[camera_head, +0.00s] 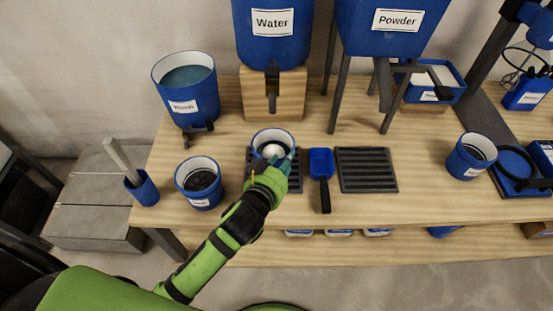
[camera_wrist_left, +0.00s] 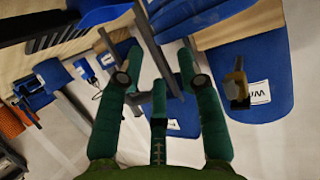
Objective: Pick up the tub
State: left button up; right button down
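A blue tub (camera_head: 259,137) with a pale inside stands upright on the left dark grate, below the water tap. My left gripper (camera_head: 277,164) is at the tub's near right side, its fingers overlapping the near rim in the head view. I cannot tell whether they touch it. The tub cannot be made out for sure in that view. My right gripper is not in view.
A blue tub (camera_head: 198,201) with dark contents stands left; another (camera_head: 466,165) stands right. A blue scoop (camera_head: 321,163) lies between the left grate (camera_head: 294,184) and the right grate (camera_head: 367,170). Water (camera_head: 270,50) and powder (camera_head: 380,45) containers rise behind. Wood (camera_head: 420,195) is bare at front right.

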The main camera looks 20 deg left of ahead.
pick_arm(q)
jog(key=x, duration=0.6)
jog(key=shift+w+f, duration=0.2)
jog(key=shift+f, duration=0.05)
grip_shut()
jog(key=shift+r, duration=0.15)
